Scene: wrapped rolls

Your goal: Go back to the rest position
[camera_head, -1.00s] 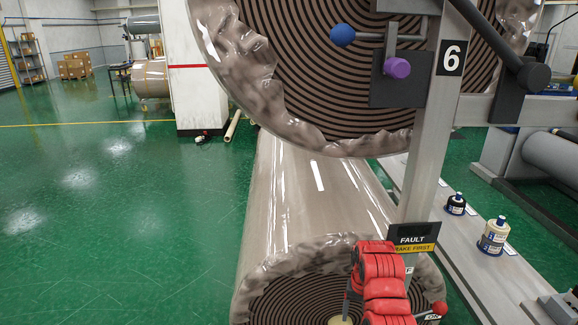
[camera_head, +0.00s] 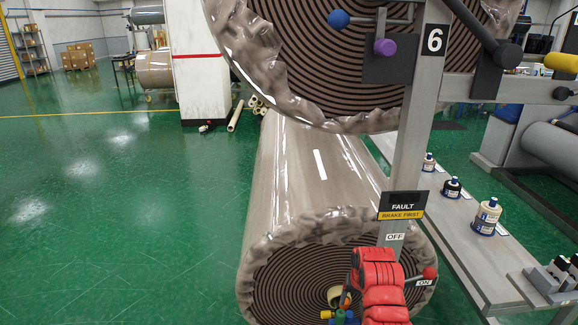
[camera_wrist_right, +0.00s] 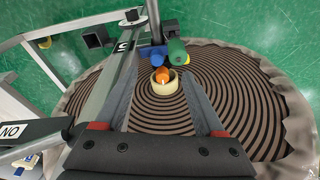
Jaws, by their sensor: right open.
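My right arm is red and comes up from the bottom of the head view, in front of the lower wrapped roll (camera_head: 290,260). My right gripper (camera_wrist_right: 156,82) shows best in the wrist view, its two dark fingers apart with nothing clamped between them. Past the fingertips are the roll's pale core (camera_wrist_right: 158,88) with an orange piece in it, a blue knob (camera_wrist_right: 150,51) and a green knob (camera_wrist_right: 177,50). In the head view the arm hides most of the gripper. My left gripper is not in view.
A larger roll (camera_head: 320,60) hangs above on a grey post (camera_head: 415,130) marked 6, with blue and purple knobs. Several bottles (camera_head: 487,216) stand on the right ledge. The green floor at left is clear.

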